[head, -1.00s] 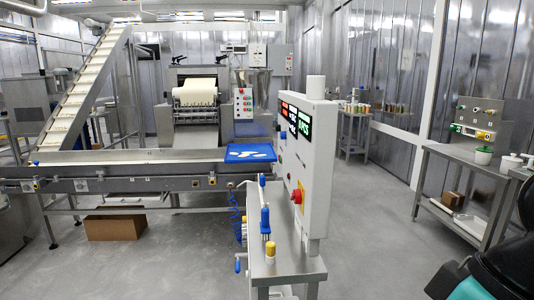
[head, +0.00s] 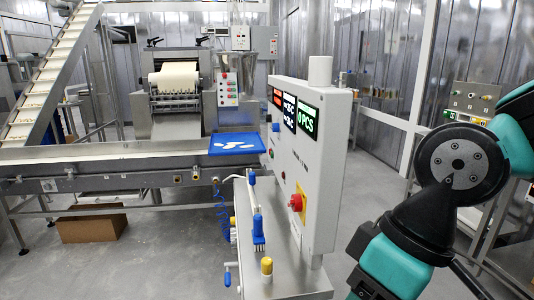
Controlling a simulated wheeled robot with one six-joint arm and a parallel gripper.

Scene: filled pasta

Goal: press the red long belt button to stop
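A long belt conveyor (head: 110,152) runs across the left and ends near the middle. A small button box (head: 215,187) sits on its front rail near the right end; it is too small to read clearly. I cannot tell from the frame which belt this button belongs to. My arm shows at the right as teal and dark joints, apart from the panel. My gripper is not in view.
The panel stands on a steel table (head: 285,272) with blue and yellow-capped tools on its left side. A blue board (head: 234,143) lies at the conveyor's end. A cardboard box (head: 92,224) is under the conveyor. Floor is open between the conveyor and the table.

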